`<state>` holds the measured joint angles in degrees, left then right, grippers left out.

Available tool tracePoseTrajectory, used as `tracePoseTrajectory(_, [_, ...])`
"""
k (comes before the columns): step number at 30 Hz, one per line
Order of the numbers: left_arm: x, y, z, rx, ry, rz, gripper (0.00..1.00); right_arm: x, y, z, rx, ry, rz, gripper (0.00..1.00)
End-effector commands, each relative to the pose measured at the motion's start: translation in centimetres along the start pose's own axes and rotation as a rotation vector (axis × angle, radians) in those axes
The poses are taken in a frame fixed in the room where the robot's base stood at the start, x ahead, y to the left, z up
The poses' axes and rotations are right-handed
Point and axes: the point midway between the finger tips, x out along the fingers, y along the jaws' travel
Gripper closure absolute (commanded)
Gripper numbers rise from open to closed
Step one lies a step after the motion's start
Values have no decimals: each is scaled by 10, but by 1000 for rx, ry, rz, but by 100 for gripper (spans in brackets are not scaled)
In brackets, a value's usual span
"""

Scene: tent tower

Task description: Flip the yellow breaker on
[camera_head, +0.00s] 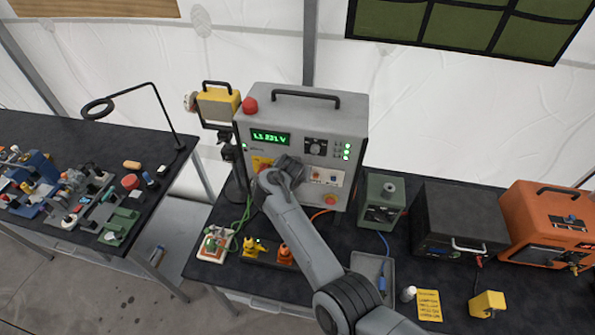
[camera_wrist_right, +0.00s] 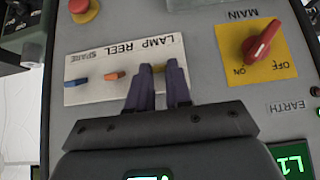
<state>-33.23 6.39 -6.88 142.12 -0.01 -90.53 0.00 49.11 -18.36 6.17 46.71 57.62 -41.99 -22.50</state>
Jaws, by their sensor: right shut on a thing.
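The yellow breaker (camera_wrist_right: 158,69) is the rightmost of three small toggles on a white panel (camera_wrist_right: 88,64) in the right wrist view. The panel bears the words LAMP, REEL and SPARE, seen upside down. My right gripper (camera_wrist_right: 159,80) has its dark fingertips at the yellow breaker, shut on it and partly hiding it. In the head view my right arm reaches up to the grey power box (camera_head: 350,117), and the wrist (camera_head: 285,172) hides the gripper and the breaker. My left gripper is not in view.
Beside the yellow breaker are the orange breaker (camera_wrist_right: 117,75) and blue breaker (camera_wrist_right: 78,82). A red MAIN knob (camera_wrist_right: 263,45) and a red button (camera_wrist_right: 80,8) are nearby. A green box (camera_head: 381,203) and a black case (camera_head: 455,222) stand to the right.

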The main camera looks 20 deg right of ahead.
Motion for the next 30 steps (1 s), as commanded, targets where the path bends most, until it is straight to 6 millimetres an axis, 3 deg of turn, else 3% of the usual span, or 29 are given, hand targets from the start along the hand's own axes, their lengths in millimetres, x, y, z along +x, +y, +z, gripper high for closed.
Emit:
tracePoseTrajectory(10, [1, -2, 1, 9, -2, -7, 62, 1, 0, 0, -1, -2, 0, 100])
tracePoseTrajectory(11, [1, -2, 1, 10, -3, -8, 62, 1, 0, 0, 0, -2, 0, 76])
tracePoseTrajectory(15, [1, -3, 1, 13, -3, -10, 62, 1, 0, 0, 0, -2, 0, 55])
tracePoseTrajectory(25, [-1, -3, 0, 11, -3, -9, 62, -1, 0, 0, 0, -2, 0, 55])
tracePoseTrajectory(30, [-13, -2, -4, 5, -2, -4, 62, -10, -2, -4, -2, -2, -2, 55])
